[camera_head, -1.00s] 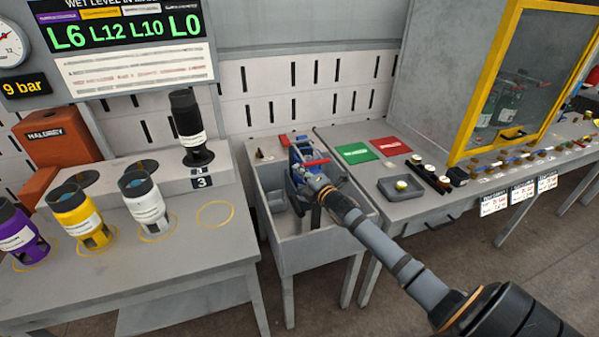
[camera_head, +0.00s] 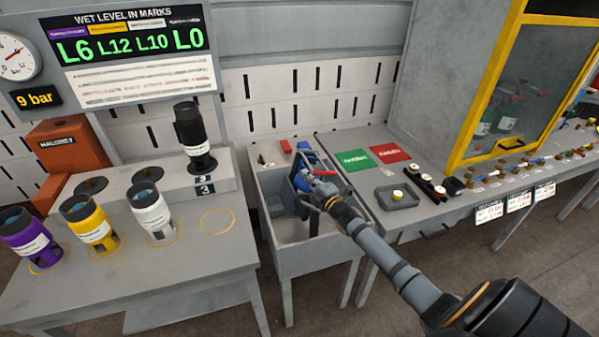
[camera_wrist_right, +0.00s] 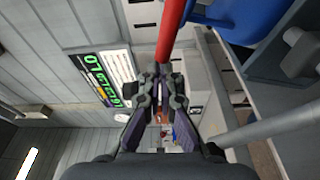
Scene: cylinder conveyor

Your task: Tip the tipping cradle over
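The tipping cradle (camera_head: 303,183) is a blue and grey device in the grey trough, with a red bar (camera_head: 322,172) at its upper side. My right gripper (camera_head: 318,194) reaches to the cradle from the lower right. In the right wrist view, the red bar (camera_wrist_right: 172,30) comes down from the top and ends between the fingertips of my right gripper (camera_wrist_right: 162,78). The fingers are drawn together and look closed on the bar's end. Part of the blue cradle (camera_wrist_right: 240,18) shows at the upper right there. The cradle's lower part is partly hidden by my arm. My left gripper is not in view.
The grey trough (camera_head: 285,258) stands between two tables. Purple (camera_head: 28,242), yellow (camera_head: 92,222) and white (camera_head: 152,212) cylinders stand on the left table; a black one (camera_head: 192,137) is on the raised step. A small tray (camera_head: 396,197) lies right of the trough.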

